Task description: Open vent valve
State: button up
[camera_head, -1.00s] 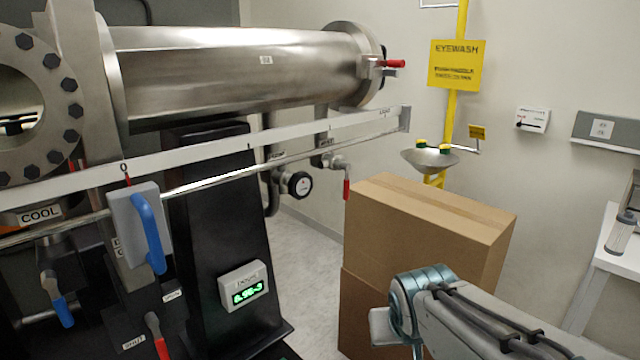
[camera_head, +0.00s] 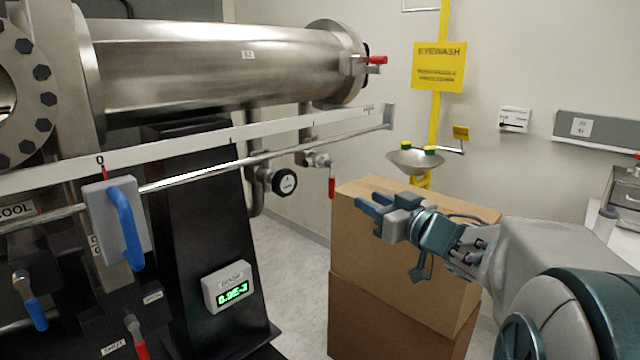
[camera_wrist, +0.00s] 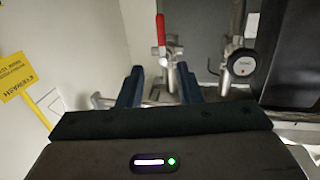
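A small valve with a red lever (camera_head: 332,187) hangs from a pipe under the steel chamber; its lever points down. It is probably the vent valve, but its label is too small to read. The red lever also shows in the wrist view (camera_wrist: 161,32), ahead of the fingers, with its metal valve body below it. My gripper (camera_head: 365,205) is right of the lever and above the cardboard boxes in the head view. In the wrist view (camera_wrist: 158,88) its two blue fingers are apart with nothing held between them.
A white rail (camera_head: 250,130) and steel bar cross in front. Stacked cardboard boxes (camera_head: 400,285) stand below my gripper. The steel chamber (camera_head: 220,65) is above; another red handle (camera_head: 373,60) is at its end.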

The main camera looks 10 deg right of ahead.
aim_at(334, 182)
jog(key=x, duration=1.3)
jog(key=shift+w+a+p, duration=0.25)
jog(key=shift+w+p, duration=0.05)
grip_shut()
